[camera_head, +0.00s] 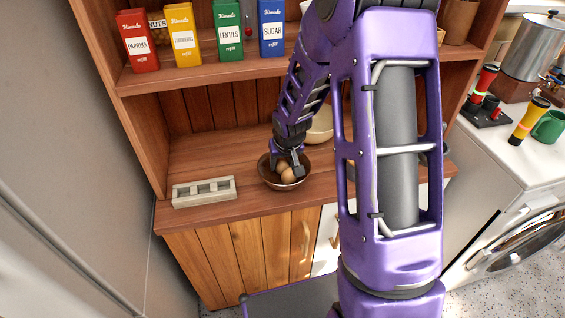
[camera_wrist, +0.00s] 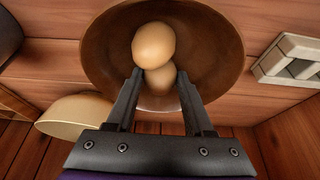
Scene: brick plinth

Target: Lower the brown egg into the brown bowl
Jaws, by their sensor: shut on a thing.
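The brown bowl (camera_head: 268,179) stands upright on the wooden counter. It also shows in the wrist view (camera_wrist: 215,45), with two brown eggs at its middle. My gripper (camera_wrist: 160,71) reaches over the bowl, its fingertips on either side of the eggs. It is shut on the brown egg (camera_wrist: 153,43), which looks nearer to the camera and partly covers the second egg (camera_wrist: 163,82). Both eggs show in the head view inside the bowl's outline, under my gripper (camera_head: 290,168). Whether the held egg touches the bowl or the other egg, I cannot tell.
A pale grey tray-like block (camera_head: 204,192) lies left of the bowl. A cream bowl (camera_head: 320,125) stands behind, partly hidden by my arm; it also shows in the wrist view (camera_wrist: 75,115). Boxes, including a green one (camera_head: 228,35), fill the shelf above.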

